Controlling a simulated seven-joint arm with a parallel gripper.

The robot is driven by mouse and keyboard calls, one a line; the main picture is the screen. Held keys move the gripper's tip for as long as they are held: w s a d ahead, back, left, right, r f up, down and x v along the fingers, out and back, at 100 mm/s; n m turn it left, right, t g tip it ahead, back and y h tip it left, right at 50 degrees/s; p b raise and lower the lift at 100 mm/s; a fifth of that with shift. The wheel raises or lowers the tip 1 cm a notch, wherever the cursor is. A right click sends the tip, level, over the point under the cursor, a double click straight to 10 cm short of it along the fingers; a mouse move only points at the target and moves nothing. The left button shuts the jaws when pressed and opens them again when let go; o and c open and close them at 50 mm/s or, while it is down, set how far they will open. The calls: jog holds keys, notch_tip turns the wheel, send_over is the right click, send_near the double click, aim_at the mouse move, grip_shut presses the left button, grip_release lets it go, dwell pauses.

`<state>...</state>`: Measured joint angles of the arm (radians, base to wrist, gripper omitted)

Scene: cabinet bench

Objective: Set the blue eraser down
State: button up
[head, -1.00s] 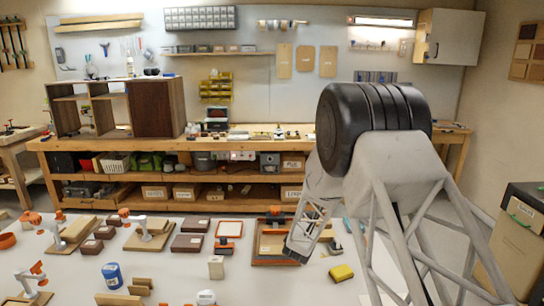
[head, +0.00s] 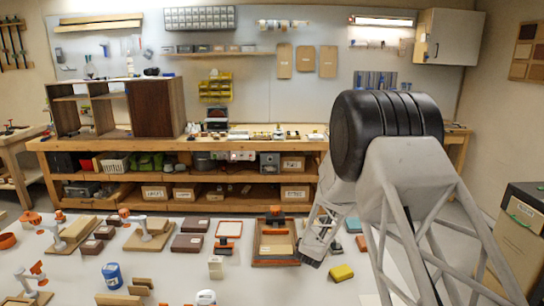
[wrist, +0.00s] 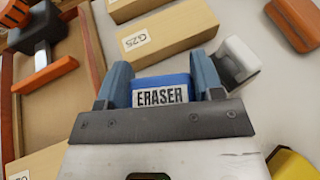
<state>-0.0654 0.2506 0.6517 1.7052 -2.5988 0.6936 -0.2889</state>
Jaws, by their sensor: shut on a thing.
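The blue eraser (wrist: 160,84), with a white band reading "ERASER", sits between the two blue-grey fingers of my gripper (wrist: 163,84) in the wrist view. The fingers press on its left and right sides, and its near part is hidden by the gripper body. In the head view my gripper (head: 311,262) points down just right of the wooden tray, and the eraser cannot be made out there. I cannot tell whether the eraser touches the table.
Wooden blocks marked G25 (wrist: 167,37) lie just beyond the eraser. A whitish block (wrist: 238,60) is close to the right finger. The wooden tray (head: 257,264) is on the left, a yellow block (head: 341,272) on the right. Bare table shows between the right-hand things.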

jog(key=shift+r, duration=0.1)
dwell(0.7)
notch_tip(320, 180, up, 21)
jog(key=s+a+f+m+g, duration=0.4)
jog(key=s+a+m+g, duration=0.1)
jog(key=a+m+g, duration=0.4)
jog(key=s+a+f+m+g, duration=0.3)
jog(key=s+a+m+g, duration=0.25)
jog(key=m+g, duration=0.4)
jog(key=s+a+f+m+g, duration=0.45)
jog(key=a+m+g, duration=0.35)
jog(key=m, duration=0.3)
jog(key=s+a+r+m+t+y, duration=0.2)
jog(key=a+r+m+t+y, duration=0.3)
jog(key=a+m, duration=0.45)
jog(key=s+a+r+m+t+y, duration=0.1)
jog(key=a+r+m+t+y, duration=0.2)
jog(key=a+m+t+y, duration=0.45)
jog(key=s+a+r+m+t+y, duration=0.2)
jog(key=a+r+m+t+y, duration=0.3)
jog(key=a+m, duration=0.55)
notch_tip(320, 180, down, 13)
jog(key=a+n+t+h, duration=0.1)
jog(key=n, duration=0.1)
jog(key=shift+a+r, duration=0.2)
jog(key=shift+a, duration=0.05)
jog(key=shift+w+f, duration=0.1)
